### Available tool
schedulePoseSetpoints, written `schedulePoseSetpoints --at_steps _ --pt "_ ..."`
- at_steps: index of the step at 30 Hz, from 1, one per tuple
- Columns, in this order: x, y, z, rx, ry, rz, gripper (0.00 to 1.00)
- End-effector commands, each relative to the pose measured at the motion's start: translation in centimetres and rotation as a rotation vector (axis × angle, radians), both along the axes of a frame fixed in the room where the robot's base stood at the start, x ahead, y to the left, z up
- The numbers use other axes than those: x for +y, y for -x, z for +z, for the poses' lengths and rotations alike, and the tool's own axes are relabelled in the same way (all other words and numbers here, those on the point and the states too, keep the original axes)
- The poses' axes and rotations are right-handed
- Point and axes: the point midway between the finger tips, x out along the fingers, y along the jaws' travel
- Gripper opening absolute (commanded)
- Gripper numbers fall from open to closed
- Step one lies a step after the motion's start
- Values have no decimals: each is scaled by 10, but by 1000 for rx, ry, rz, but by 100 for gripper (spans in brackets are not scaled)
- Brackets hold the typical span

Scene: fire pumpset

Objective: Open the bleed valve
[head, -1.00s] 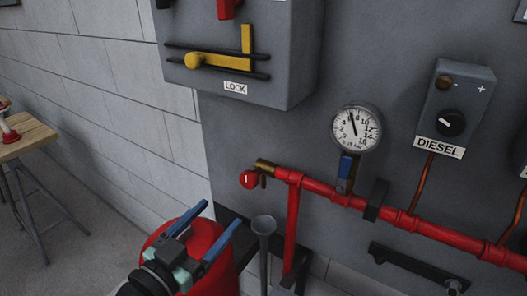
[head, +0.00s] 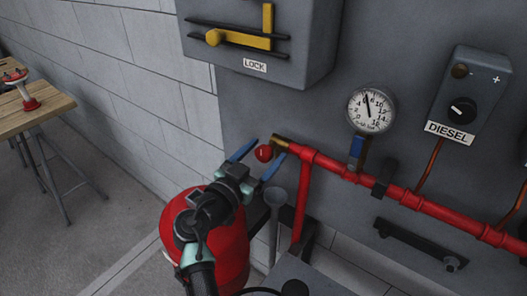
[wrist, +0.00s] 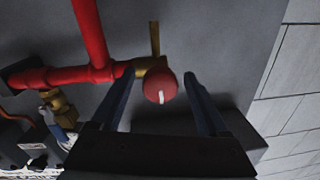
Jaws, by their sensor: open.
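The bleed valve has a round red knob (head: 263,153) with a white mark, on a brass fitting (head: 281,143) at the left end of a red pipe. In the wrist view the knob (wrist: 160,86) sits between the fingers, with the brass fitting (wrist: 150,66) behind it. My gripper (head: 265,158) is open, with its two blue fingers on either side of the knob. The wrist view shows the gripper (wrist: 159,82) with a gap between each finger and the knob. No contact shows.
A grey funnel-topped pipe (head: 276,200) stands just below the valve. A red cylinder (head: 232,255) shows behind my arm. A pressure gauge (head: 371,108), a DIESEL switch box (head: 462,100) and a LOCK box (head: 300,45) are on the panel. A wooden table (head: 50,108) stands at left.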

Motion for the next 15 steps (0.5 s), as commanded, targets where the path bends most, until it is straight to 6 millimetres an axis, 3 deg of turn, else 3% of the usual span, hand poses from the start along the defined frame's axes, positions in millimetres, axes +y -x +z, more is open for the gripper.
schedulePoseSetpoints --at_steps 7,15 --pt "-1 0 0 -1 0 -1 78" --pt "0 0 0 -1 1 0 29"
